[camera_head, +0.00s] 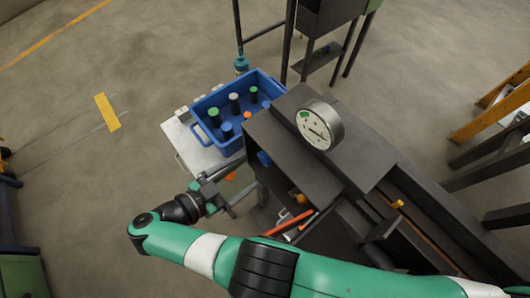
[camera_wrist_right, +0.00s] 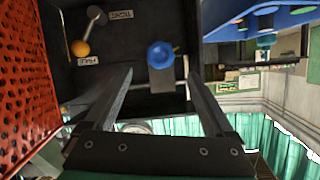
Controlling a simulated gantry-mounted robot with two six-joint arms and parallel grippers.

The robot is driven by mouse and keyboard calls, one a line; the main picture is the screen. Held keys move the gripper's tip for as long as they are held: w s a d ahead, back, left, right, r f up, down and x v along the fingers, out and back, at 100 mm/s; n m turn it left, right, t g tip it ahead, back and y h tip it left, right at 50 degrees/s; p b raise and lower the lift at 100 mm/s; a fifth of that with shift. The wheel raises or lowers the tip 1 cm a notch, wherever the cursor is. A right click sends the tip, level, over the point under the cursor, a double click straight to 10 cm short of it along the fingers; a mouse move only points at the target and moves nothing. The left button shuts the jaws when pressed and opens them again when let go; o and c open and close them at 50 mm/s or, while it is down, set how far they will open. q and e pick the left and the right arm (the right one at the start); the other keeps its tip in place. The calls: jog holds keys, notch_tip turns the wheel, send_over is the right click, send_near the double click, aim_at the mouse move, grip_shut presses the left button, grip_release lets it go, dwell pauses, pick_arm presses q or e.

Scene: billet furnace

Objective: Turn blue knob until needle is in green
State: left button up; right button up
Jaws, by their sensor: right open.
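The blue knob (camera_head: 264,159) sits on the near left face of the dark furnace housing. In the right wrist view the knob (camera_wrist_right: 160,54) lies ahead, between the lines of the two fingers and just beyond their tips. My right gripper (camera_head: 248,174) is open and empty, just left of the knob; its fingers also show in the right wrist view (camera_wrist_right: 160,76). The round white gauge (camera_head: 318,127) stands on top of the housing, with a green patch at its upper left. Its needle looks like a dark line near the middle, outside the green; its exact reading is too small to tell.
A blue crate (camera_head: 205,134) with several dark cylinders stands on a pale table (camera_head: 187,150) behind my right gripper. A lever with an orange ball (camera_wrist_right: 80,47) sits left of the knob in the wrist view, near a perforated red panel (camera_wrist_right: 25,90).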

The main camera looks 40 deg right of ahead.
aim_at(263, 160)
jog(key=p+x, duration=0.1)
jog(key=x, duration=0.1)
jog(key=p+x, duration=0.1)
jog(key=shift+d+r+p, duration=0.25)
jog(key=shift+d+p, duration=0.1)
jog(key=shift+d, duration=0.2)
jog(key=x, duration=0.2)
jog(key=p+x, duration=0.1)
jog(key=x, duration=0.1)
jog(key=shift+d+f, duration=0.2)
jog(key=shift+f, duration=0.25)
pick_arm(q)
notch_tip(263, 160, up, 5)
jog(key=shift+r, duration=0.1)
pick_arm(e)
jog(key=shift+d+f, duration=0.25)
jog(key=shift+d, duration=0.1)
